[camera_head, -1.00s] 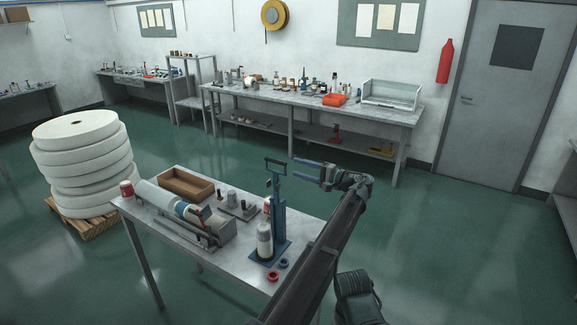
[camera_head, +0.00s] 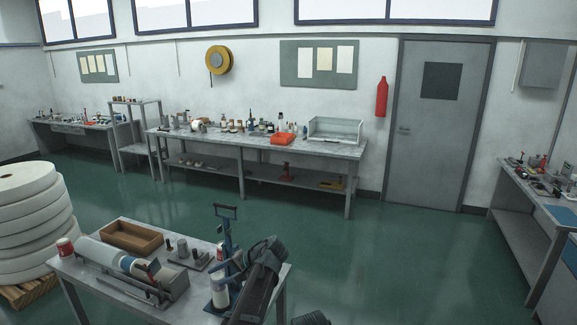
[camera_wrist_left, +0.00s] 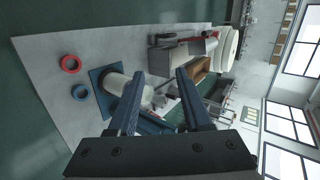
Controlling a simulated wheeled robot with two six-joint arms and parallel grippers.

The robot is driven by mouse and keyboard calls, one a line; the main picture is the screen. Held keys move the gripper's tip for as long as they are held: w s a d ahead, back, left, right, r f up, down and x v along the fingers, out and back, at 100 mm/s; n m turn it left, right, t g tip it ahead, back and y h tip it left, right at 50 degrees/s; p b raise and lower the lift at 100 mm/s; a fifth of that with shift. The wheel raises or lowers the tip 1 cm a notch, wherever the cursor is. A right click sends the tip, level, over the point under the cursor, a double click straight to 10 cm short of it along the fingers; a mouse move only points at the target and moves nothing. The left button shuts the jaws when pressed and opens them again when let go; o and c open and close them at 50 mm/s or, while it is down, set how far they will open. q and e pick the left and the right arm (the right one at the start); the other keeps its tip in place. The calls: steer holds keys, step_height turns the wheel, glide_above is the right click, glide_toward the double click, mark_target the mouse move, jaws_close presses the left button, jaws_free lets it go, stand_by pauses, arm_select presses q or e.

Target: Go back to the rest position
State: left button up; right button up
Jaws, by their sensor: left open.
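My left gripper shows in the left wrist view (camera_wrist_left: 158,80) with its two blue fingers apart and nothing held between them. In the head view my left arm is drawn up at the near right corner of the work table (camera_head: 95,268), in front of part of the blue hand press (camera_head: 228,235), and its fingertips cannot be made out. A white cylinder (camera_head: 219,291) stands at the press; it also shows in the left wrist view (camera_wrist_left: 115,82), partly behind a finger. My right gripper is not in view.
Stacked white rolls (camera_head: 25,225) stand left. The green floor behind is open.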

arm_select(q)
steer(key=s+d+f+n+g+h, duration=0.1)
steer(key=s+d+f+h, duration=0.15)
steer(key=s, duration=0.55)
steer(key=s+d+f+n+h, duration=0.1)
steer(key=s+f+h, duration=0.25)
steer(key=s, duration=0.45)
steer(key=s+d+f+n+g+h, duration=0.1)
steer(key=s+f+h, duration=0.25)
steer(key=s, duration=0.45)
steer(key=s+d+f+m+b, duration=0.3)
steer(key=s+d+f+b, duration=0.2)
steer(key=d+f+b, duration=0.6)
steer(key=shift+s+d+f+m+g+b, duration=0.15)
steer(key=shift+s+d+m+g+b, duration=0.2)
steer(key=shift+b, duration=0.2)
